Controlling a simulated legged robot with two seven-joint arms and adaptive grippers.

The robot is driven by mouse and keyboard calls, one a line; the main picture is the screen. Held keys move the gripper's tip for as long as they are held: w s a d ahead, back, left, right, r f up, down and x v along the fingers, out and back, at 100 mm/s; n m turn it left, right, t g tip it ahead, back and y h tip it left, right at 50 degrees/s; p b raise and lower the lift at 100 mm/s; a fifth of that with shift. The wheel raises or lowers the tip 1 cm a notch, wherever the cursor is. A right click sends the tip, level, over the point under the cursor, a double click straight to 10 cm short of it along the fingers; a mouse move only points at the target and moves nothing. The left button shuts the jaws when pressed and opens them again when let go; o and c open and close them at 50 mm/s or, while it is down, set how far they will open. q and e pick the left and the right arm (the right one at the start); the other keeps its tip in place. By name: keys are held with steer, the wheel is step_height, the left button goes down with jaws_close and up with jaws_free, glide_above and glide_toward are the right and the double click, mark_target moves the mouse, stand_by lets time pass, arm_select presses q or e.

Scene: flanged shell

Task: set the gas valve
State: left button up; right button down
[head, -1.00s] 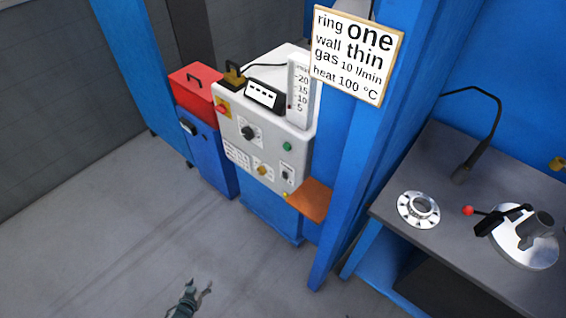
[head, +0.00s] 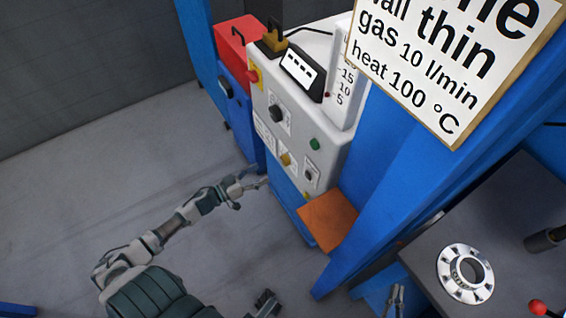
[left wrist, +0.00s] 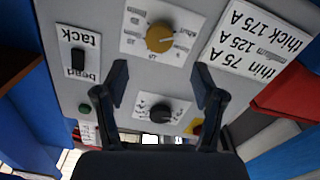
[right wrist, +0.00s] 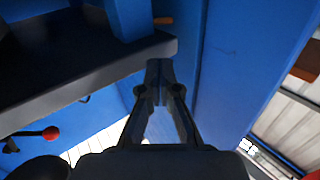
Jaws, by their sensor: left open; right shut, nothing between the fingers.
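The welding cabinet's white panel (head: 262,95) carries a black knob (head: 277,113), a yellow knob (head: 286,159) and a small yellow fitting (head: 307,195) low down. I cannot tell which is the gas valve. A flow scale (head: 345,85) stands at its upper right, a small red mark at its lower left. My left gripper (head: 257,180) is open and empty, in front of the panel's lower part. In the left wrist view its fingers (left wrist: 161,82) are apart, framing the yellow knob (left wrist: 160,38) and black knob (left wrist: 163,112). My right gripper (right wrist: 159,80) is shut and empty near the bench edge.
A sign (head: 440,60) reads gas 10 l/min, heat 100 °C. A blue post (head: 375,210) stands between cabinet and bench (head: 420,255). The bench holds a flanged ring (head: 466,272) and a red-balled lever (head: 537,307). An orange shelf (head: 327,220) juts out below the panel.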

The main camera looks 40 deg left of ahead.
mark_target(283, 162)
arm_select(q)
steer(key=b+x, duration=0.1)
steer(key=x, duration=0.7)
steer(key=shift+a+f+b, duration=0.1)
steer(key=shift+b, duration=0.25)
steer(key=shift+w, duration=0.4)
arm_select(e)
steer(key=r+t, duration=0.2)
steer(key=r, duration=0.1)
steer(key=s+r+t+y, duration=0.1)
steer(key=r+t, duration=0.1)
steer(key=shift+a, duration=0.25)
arm_select(q)
steer(key=shift+c, duration=0.2)
steer(key=c, duration=1.1)
arm_select(e)
steer(key=shift+w+f, duration=0.1)
